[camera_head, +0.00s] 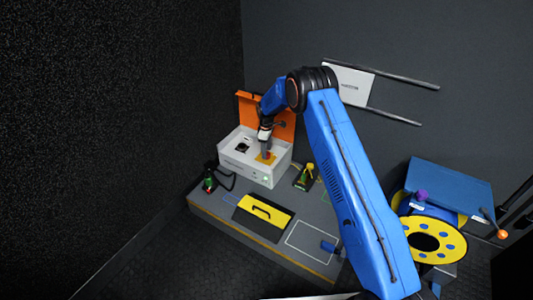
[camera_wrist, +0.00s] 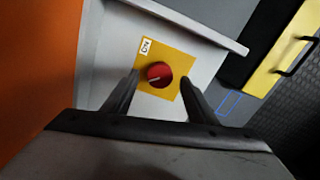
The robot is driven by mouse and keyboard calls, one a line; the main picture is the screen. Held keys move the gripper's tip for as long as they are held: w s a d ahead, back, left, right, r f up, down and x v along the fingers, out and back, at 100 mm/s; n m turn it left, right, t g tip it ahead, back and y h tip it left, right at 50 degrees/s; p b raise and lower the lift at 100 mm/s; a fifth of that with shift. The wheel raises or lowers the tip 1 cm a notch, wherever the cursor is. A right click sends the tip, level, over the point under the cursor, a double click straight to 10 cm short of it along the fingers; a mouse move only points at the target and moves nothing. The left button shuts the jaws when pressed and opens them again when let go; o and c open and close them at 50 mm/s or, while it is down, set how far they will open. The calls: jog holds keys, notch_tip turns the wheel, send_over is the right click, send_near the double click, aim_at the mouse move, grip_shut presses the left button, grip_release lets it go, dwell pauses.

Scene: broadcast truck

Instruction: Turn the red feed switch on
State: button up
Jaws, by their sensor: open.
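The red feed switch (camera_wrist: 159,75) is a round red knob with a pale pointer line, on a yellow plate (camera_wrist: 178,60) with a small white label, in the wrist view. The plate is on the top of a white box (camera_head: 246,173), whose orange lid (camera_head: 283,125) stands open behind it in the head view. My gripper (camera_wrist: 160,88) is open, with one dark finger on each side of the red knob. I cannot tell whether the fingers touch it.
The box stands on a grey bench (camera_head: 225,212). A black and yellow case (camera_head: 265,213) lies in front of it. Small devices stand to the left (camera_head: 209,181) and right (camera_head: 304,178) of the box. A yellow cable reel (camera_head: 437,240) is at the right. Walls close the back and left.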

jog(key=shift+f, duration=1)
jog(key=c, duration=1.1)
jog(key=shift+o, duration=0.2)
